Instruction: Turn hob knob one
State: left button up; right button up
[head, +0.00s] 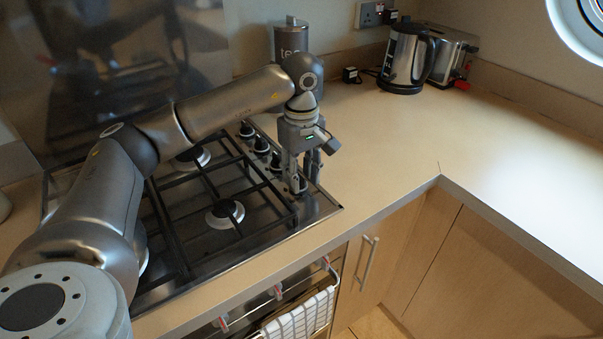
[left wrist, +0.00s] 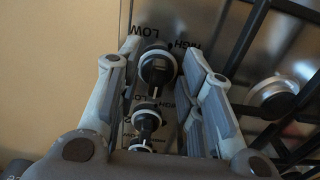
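The hob (head: 318,208) has a row of black knobs along its right side in the head view. My left gripper (head: 303,178) points down over the knob nearest the front edge (head: 298,184), which it partly hides. In the left wrist view, my left gripper (left wrist: 160,58) is open, with one finger on each side of a black knob with a pale ring (left wrist: 157,68). Small gaps seem to show between the fingers and this knob. A second knob (left wrist: 147,122) lies behind it between the fingers. "LOW" and "HIGH" are printed beside the knobs. My right gripper is not in view.
Black pan supports and burners (head: 225,212) lie left of the knobs. A tea canister (head: 291,40) stands behind the hob. A kettle (head: 406,58) and toaster (head: 452,57) stand at the back right. The worktop (head: 375,150) right of the hob is clear.

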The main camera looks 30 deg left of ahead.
aim_at(301, 178)
pick_arm(q)
notch_tip(301, 178, up, 12)
jog(key=shift+f, duration=0.15)
dwell(0.3)
dwell(0.4)
